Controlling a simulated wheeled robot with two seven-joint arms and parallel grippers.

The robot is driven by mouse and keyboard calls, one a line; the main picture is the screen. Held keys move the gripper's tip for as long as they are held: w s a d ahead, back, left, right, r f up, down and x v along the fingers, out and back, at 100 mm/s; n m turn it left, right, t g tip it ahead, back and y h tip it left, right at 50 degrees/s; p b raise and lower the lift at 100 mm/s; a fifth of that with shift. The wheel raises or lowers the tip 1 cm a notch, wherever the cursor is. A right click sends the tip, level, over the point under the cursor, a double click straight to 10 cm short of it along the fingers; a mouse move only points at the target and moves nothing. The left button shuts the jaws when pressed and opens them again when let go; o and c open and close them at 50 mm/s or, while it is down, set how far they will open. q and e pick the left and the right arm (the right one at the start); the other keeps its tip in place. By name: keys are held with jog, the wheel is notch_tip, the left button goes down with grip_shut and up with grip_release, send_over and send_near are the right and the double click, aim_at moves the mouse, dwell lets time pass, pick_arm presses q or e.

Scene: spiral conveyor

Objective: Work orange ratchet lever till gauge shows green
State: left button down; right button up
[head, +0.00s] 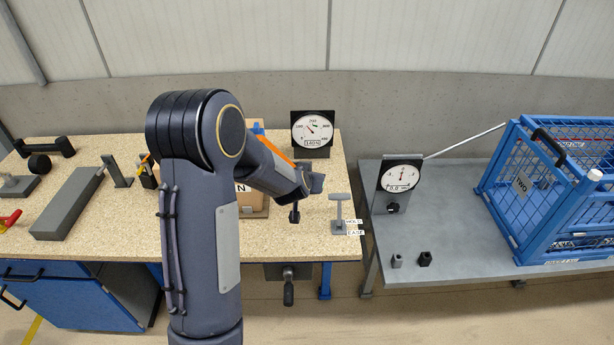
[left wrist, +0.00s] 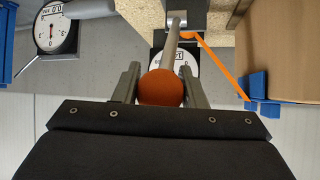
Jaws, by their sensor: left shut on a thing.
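The ratchet lever shows in the left wrist view as a grey rod (left wrist: 171,50) with an orange ball knob (left wrist: 160,88) at its near end. My left gripper (left wrist: 158,90) is shut on this knob, one finger on each side. In the head view my left arm hides most of the lever and box. An orange strap (left wrist: 218,66) runs from the ratchet across to blue corner pieces at the cardboard box (left wrist: 287,50). The round gauge (head: 312,130) stands at the back of the wooden bench; its needle points up-left, its exact reading too small to tell. My right gripper is out of view.
A small T-handled post (head: 339,210) stands on the bench right of my gripper. A second dial (head: 400,178) and a blue wire cage (head: 540,190) stand on the grey table at right. A grey block (head: 68,203) lies at left.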

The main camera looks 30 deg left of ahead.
pick_arm(q)
jog(key=shift+w+a+r, duration=0.15)
jog(key=shift+w+r, duration=0.1)
jog(key=shift+r, duration=0.1)
jog(key=c, duration=0.9)
grip_release()
jog(key=shift+f, duration=0.1)
jog(key=shift+s, duration=0.1)
jog(key=p+v, duration=0.1)
jog(key=v, duration=0.6)
jog(key=shift+s+r, duration=0.2)
jog(key=shift+s, duration=0.1)
